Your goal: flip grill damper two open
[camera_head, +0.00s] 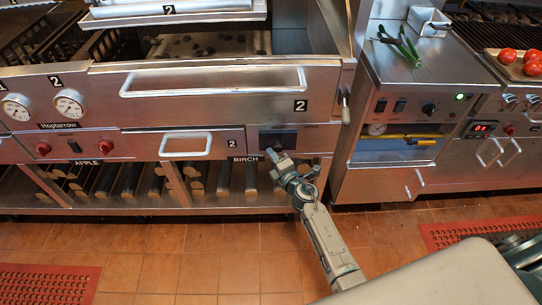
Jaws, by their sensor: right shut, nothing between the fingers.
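The grill front carries a black control panel (278,140) to the right of the "2" drawer and above the "BIRCH" label. This looks like the damper two control; its small lever is too small or hidden to make out. My right gripper (271,154) is shut and empty, just in front of the lower left part of this panel. I cannot tell whether its tips touch anything. My left gripper is not in view.
A large drawer handle (213,82) and a smaller drawer handle (186,145) stick out from the grill. A lever (345,105) hangs at its right edge. Logs (222,179) lie on the shelf below. A counter with green vegetables (406,48) stands right. Tiled floor (190,255) is clear.

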